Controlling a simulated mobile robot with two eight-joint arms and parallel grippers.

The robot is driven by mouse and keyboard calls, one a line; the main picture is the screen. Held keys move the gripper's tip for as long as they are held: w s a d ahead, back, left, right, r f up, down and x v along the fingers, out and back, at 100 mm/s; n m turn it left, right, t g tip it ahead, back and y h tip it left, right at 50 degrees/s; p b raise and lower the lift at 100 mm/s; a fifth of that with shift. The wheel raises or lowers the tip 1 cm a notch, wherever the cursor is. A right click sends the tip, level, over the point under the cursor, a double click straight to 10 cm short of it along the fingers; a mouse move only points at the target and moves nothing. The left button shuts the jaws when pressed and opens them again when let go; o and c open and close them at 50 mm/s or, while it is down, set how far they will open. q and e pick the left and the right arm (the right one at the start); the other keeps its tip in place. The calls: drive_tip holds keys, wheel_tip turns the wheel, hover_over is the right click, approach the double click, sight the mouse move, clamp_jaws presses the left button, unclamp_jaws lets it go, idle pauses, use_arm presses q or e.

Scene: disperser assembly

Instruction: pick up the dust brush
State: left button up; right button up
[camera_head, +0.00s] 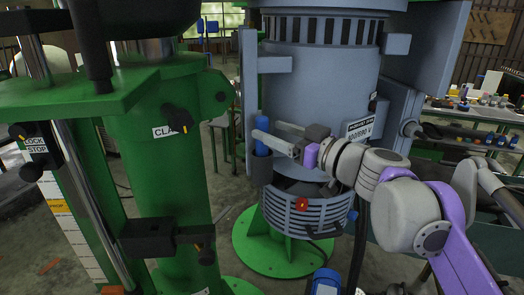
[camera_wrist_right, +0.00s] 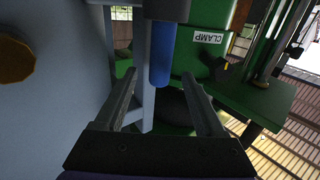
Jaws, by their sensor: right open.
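The dust brush shows as an upright blue handle (camera_head: 261,130) in a dark sleeve at the left side of the grey machine body. In the right wrist view the blue handle (camera_wrist_right: 160,55) hangs from the dark sleeve, as that view is upside down. Its lower part is hidden in the sleeve. My right gripper (camera_head: 268,130) is open and reaches in from the right, fingers level with the handle. In the right wrist view its two fingertips (camera_wrist_right: 159,75) stand apart, with the handle between their directions; I cannot tell whether it lies between them in depth. My left gripper is not in view.
The grey machine (camera_head: 320,80) stands close beside my right gripper, on a green base (camera_head: 250,250). A green column with a CLAMP label (camera_head: 165,131) stands at the left. A workbench with small items (camera_head: 470,112) is at the far right. A gap lies left of the handle.

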sight(267, 127)
drive_tip(key=x, duration=0.4)
drive_tip(key=shift+r, duration=0.1)
drive_tip(key=shift+s, duration=0.1)
drive_tip(key=shift+c, duration=1.1)
clamp_jaws()
